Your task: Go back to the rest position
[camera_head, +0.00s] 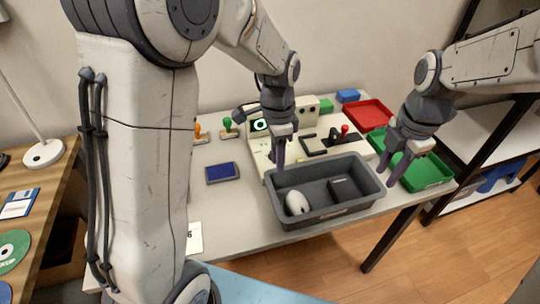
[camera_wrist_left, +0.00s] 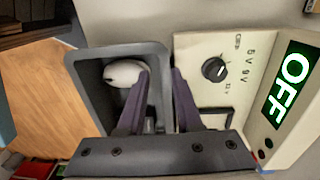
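My left gripper (camera_head: 278,158) hangs over the table, above the back left edge of a grey bin (camera_head: 325,213). In the left wrist view the purple fingers of the left gripper (camera_wrist_left: 160,82) are apart with nothing held between them. The bin's rim and the front of a cream device lie beyond them. My right gripper (camera_head: 394,172) points down at the right end of the bin, beside a green tray. Its fingers look apart and no object shows between them.
The bin holds a white mouse (camera_head: 297,203) and a dark block (camera_head: 345,189). A cream device (camera_wrist_left: 222,75) with a knob and a green OFF display stands behind it. A green tray (camera_head: 427,172) and a red tray (camera_head: 369,115) are at right. A blue-screened item (camera_head: 222,173) lies left.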

